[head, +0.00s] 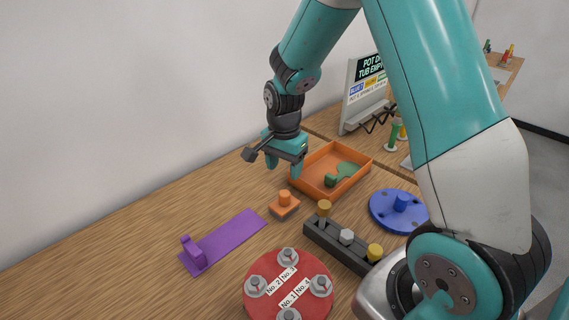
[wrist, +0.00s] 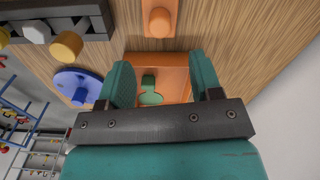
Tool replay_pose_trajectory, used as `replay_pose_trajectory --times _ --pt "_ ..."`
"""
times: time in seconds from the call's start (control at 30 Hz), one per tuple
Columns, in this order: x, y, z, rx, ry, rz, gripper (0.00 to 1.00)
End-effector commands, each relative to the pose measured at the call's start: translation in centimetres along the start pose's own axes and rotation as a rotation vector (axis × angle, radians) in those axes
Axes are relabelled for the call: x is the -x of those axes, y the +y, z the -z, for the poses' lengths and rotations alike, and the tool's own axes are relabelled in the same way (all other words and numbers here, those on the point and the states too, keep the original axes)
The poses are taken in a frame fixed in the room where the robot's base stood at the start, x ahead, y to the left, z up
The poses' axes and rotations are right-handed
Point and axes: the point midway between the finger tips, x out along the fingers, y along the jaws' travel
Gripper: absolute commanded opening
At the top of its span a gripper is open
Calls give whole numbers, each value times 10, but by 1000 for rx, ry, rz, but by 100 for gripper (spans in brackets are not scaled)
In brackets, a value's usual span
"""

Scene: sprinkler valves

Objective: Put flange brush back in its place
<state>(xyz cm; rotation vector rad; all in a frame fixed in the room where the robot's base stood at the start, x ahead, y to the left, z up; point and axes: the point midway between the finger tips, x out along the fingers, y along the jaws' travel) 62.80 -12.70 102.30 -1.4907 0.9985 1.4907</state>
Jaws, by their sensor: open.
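No part is plainly labelled as the flange brush, so I cannot tell for certain which one it is. A small orange block with a peg (head: 284,203) stands on the table and shows at the top of the wrist view (wrist: 159,20). A purple strip with an upright grip at one end (head: 222,243) lies to its left. An orange tray (head: 314,190) holds a green flat piece with a raised knob (head: 347,170). My gripper (head: 283,168) is open and empty above the table, beside the tray's left side. In the wrist view the tray (wrist: 176,66) shows between the fingers.
A dark rack (head: 337,246) holds yellow-topped pegs and a grey hex piece. A red disc (head: 262,298) with numbered bolts is at the front, and a blue disc (head: 385,212) is at the right. A sign (head: 353,103) stands behind. Bare wood lies left of the purple strip.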

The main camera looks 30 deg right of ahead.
Motion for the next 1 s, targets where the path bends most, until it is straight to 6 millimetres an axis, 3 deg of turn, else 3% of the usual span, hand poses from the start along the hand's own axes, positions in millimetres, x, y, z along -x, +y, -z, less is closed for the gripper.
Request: replay_pose_trajectory --times 0.17,0.27,0.37,0.5,0.6,0.7,0.83,1.0 --pt "19 0 -4 25 -3 7 59" --pt "42 2 -28 169 -24 37 59" --pt "77 14 -76 458 -59 98 59" --pt "124 52 -153 971 -103 210 59" --pt "145 88 -197 1304 -116 286 59" --pt "157 118 -226 1557 -119 347 59" --pt "163 141 -244 1740 -118 392 59" --pt "164 146 -247 1783 -118 402 59"
